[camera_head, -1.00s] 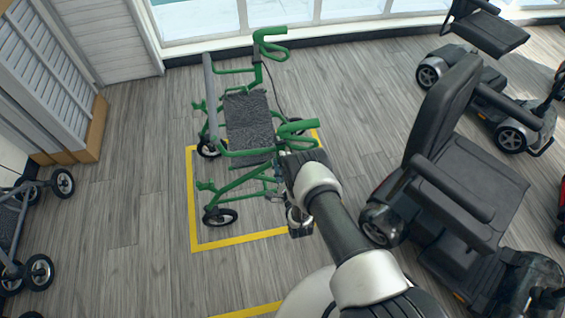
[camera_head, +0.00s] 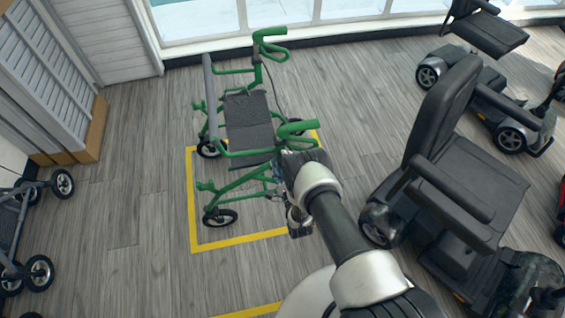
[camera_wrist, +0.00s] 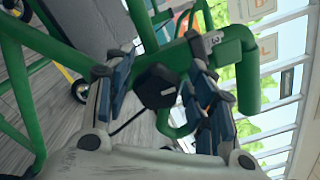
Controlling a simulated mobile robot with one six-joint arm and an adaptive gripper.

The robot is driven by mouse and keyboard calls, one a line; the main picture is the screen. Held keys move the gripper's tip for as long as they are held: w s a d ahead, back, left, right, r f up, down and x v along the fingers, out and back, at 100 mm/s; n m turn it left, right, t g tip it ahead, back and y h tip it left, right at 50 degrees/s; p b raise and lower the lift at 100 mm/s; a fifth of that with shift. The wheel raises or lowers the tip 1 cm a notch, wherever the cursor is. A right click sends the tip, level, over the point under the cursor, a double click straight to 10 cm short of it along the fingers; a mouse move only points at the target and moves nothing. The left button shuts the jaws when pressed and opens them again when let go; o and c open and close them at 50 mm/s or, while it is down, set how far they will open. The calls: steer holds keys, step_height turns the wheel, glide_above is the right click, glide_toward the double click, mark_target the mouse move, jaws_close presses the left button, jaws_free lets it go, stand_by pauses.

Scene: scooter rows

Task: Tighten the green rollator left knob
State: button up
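The green rollator (camera_head: 248,120) stands upright inside a yellow floor outline, with a dark seat and green handles. In the wrist view, a black knob (camera_wrist: 157,87) sits against its green tube (camera_wrist: 225,50). My gripper (camera_wrist: 163,75) has its two blue-padded fingers on either side of the knob. The fingers are apart, with a narrow gap visible at the knob's left; I cannot tell whether the right finger touches it.
A black mobility scooter (camera_head: 455,175) stands close to the right of my arm. Another scooter (camera_head: 490,95) is behind it. A dark wheeled walker (camera_head: 22,225) is at the left edge. Grey floor (camera_head: 130,170) is clear left of the yellow outline (camera_head: 192,215).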

steer(key=shift+o, duration=0.3)
steer(key=v, duration=0.7)
steer(key=shift+s, duration=0.3)
steer(key=shift+d, duration=0.1)
